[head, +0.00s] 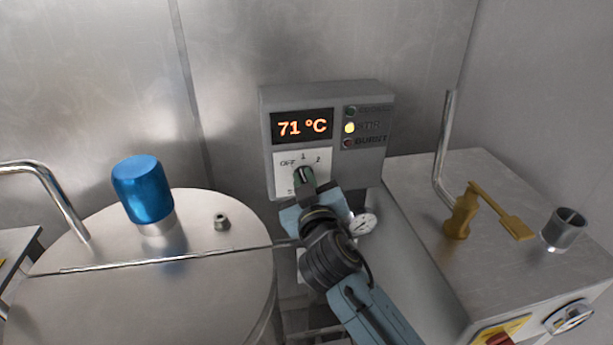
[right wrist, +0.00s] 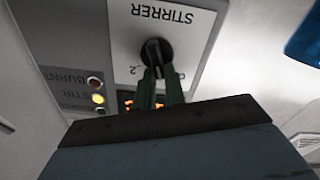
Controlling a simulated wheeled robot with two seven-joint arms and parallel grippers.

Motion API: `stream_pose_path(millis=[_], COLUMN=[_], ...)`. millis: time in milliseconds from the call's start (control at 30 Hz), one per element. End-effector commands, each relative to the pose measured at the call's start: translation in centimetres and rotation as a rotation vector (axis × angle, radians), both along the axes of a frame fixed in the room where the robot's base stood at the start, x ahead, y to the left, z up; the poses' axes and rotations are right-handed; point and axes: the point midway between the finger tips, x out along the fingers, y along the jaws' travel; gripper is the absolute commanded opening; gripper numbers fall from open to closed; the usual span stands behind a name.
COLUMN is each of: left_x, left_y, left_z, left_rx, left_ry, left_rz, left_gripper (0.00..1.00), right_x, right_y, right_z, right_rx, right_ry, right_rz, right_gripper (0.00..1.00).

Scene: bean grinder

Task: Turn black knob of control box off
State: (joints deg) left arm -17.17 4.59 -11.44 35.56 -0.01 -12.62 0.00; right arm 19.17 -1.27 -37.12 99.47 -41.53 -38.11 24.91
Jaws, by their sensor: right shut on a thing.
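The grey control box (head: 366,165) is on the wall, with an orange display reading 71 °C. Its white dial plate (head: 285,162) is marked OFF, 1 and 2. The black knob (right wrist: 157,50) sits on this plate, labelled STIRRER in the right wrist view. My right gripper (head: 304,177) reaches up from below and is shut on the knob. Its two dark green fingers (right wrist: 159,76) close around the knob's grip in the right wrist view. The knob's grip looks roughly vertical there; its exact setting is partly hidden. My left gripper is out of view.
The middle yellow lamp (head: 349,128) is lit. A steel tank lid (head: 100,285) with a blue-capped fitting (head: 142,190) is at left. A steel cabinet (head: 500,220) with a brass lever valve (head: 461,211) is at right. A round gauge (head: 363,224) sits just below the box.

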Motion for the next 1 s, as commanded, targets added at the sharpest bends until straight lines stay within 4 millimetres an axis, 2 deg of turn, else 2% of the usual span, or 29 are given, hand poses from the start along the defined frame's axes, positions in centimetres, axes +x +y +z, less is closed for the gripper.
stream_pose_path(millis=[200, 500, 1000], left_x=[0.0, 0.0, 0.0], left_y=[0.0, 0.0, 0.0], left_z=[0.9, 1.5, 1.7], left_rx=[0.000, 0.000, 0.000], left_ry=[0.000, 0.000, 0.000], left_rz=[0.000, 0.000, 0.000], left_gripper=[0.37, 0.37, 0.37], right_x=[-0.1, -0.1, -0.1], right_y=[0.3, 0.5, 0.6], right_z=[0.0, -0.2, -0.4], right_rx=[-0.175, -0.347, -0.423], right_ry=[-0.035, -0.068, -0.085], right_rz=[0.000, 0.000, 0.000], right_gripper=[0.00, 0.00, 0.00])
